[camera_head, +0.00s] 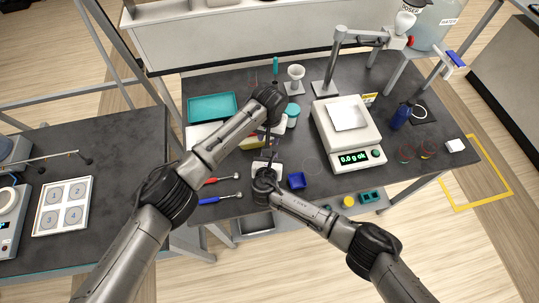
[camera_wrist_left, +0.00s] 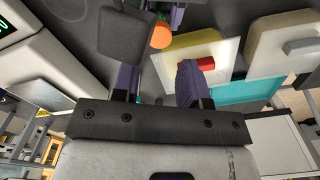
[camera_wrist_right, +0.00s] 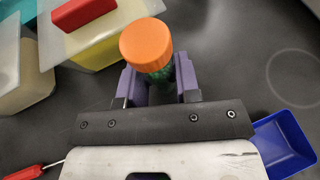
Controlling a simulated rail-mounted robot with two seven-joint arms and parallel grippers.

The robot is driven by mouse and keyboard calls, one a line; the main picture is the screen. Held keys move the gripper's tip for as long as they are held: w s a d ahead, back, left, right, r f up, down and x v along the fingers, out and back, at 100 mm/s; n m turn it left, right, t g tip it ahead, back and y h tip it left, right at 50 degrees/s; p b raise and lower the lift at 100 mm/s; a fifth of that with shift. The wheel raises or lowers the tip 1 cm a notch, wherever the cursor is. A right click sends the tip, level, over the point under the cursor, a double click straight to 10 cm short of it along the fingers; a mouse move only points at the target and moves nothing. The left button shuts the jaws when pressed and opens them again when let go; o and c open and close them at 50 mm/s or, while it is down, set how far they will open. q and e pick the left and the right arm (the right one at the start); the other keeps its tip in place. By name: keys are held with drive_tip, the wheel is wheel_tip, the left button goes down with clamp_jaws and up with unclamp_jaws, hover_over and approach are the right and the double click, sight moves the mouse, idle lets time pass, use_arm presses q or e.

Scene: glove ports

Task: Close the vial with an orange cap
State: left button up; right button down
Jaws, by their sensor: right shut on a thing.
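My right gripper (camera_wrist_right: 162,85) is shut on a vial (camera_wrist_right: 160,72) whose green part shows between the purple fingers. An orange cap (camera_wrist_right: 147,42) sits at the top of the vial; whether it is screwed down cannot be told. The cap also shows in the left wrist view (camera_wrist_left: 161,36), beyond my left fingertips. My left gripper (camera_wrist_left: 158,82) is open and empty, with its purple fingers apart. In the head view both grippers are close together near the table's front edge, the left one behind the right one, and the vial is too small to make out.
A yellow-and-white container with a red piece (camera_wrist_right: 85,12) stands beside the vial. A blue tray (camera_head: 297,181) lies right of my right gripper. A scale (camera_head: 347,135) stands further right, and red and blue-handled tools (camera_head: 222,180) lie on the left. A teal tray (camera_head: 212,107) is behind.

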use_arm(q)
drive_tip(key=r+n, duration=0.1)
drive_tip(key=n, duration=0.1)
drive_tip(key=r+n, duration=0.1)
drive_tip(key=r, duration=0.1)
drive_tip(key=shift+w+a+n, duration=0.15)
drive_tip(key=shift+a+n, duration=0.25)
drive_tip(key=shift+s+d+n, duration=0.25)
drive_tip(key=shift+n, duration=0.45)
drive_tip(key=n, duration=0.4)
drive_tip(key=shift+d+n, duration=0.15)
drive_tip(key=shift+n, duration=0.15)
drive_tip(key=shift+f, duration=4.05)
